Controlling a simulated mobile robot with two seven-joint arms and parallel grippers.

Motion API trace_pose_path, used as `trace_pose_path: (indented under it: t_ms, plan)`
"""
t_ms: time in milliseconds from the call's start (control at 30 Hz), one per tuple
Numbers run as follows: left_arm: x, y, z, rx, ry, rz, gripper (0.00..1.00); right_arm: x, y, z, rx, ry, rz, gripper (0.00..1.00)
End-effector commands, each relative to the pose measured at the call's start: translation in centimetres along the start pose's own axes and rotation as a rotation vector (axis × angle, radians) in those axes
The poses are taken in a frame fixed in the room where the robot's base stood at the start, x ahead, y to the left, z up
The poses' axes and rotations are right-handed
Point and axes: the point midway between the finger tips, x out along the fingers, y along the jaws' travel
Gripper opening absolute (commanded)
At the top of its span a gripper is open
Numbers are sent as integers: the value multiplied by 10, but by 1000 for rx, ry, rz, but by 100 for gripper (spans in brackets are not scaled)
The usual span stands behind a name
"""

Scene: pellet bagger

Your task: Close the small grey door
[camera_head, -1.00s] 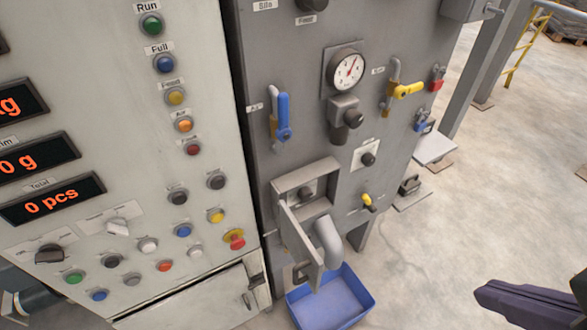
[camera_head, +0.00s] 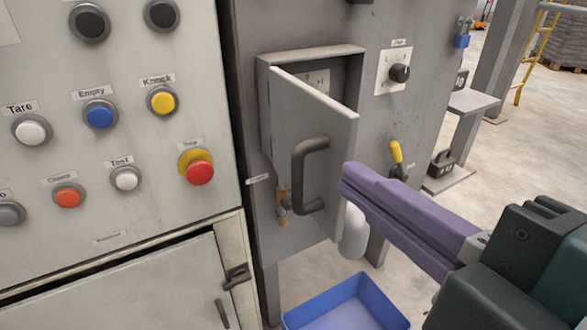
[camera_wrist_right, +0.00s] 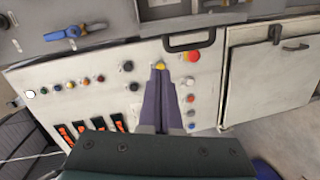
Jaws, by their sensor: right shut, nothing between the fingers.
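The small grey door (camera_head: 335,135) stands ajar in front of its raised frame (camera_head: 310,53) on the grey machine panel. Its left edge is close to the frame and its right edge juts out toward me. A dark bow handle (camera_head: 299,178) is on its face; the handle also shows at the top of the right wrist view (camera_wrist_right: 195,46). My right gripper (camera_head: 347,182), with purple fingers, is shut and empty at the door's right edge, right of the handle. I cannot tell whether it touches the door. My left gripper is out of view.
A blue bin (camera_head: 335,305) stands on the floor below the door. A white control cabinet with push buttons, including a red and yellow one (camera_head: 198,170), stands to the left. A yellow-handled valve (camera_head: 396,154) sits to the right of the door.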

Motion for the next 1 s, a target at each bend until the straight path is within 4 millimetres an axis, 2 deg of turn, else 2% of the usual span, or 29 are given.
trace_pose_path:
  t_ms: [33,100,233,433,567,1000]
  plan:
    - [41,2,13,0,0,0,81,7,-39,2,-50,37,23,0]
    - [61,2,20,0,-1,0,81,9,-55,-4,-112,84,56,0]
    - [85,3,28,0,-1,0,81,11,-75,-12,-193,146,100,0]
    - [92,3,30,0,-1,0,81,14,-79,-20,-238,181,129,0]
    - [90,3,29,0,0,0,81,26,-76,-22,-238,180,130,0]
    - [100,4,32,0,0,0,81,113,-68,-39,-236,180,128,0]
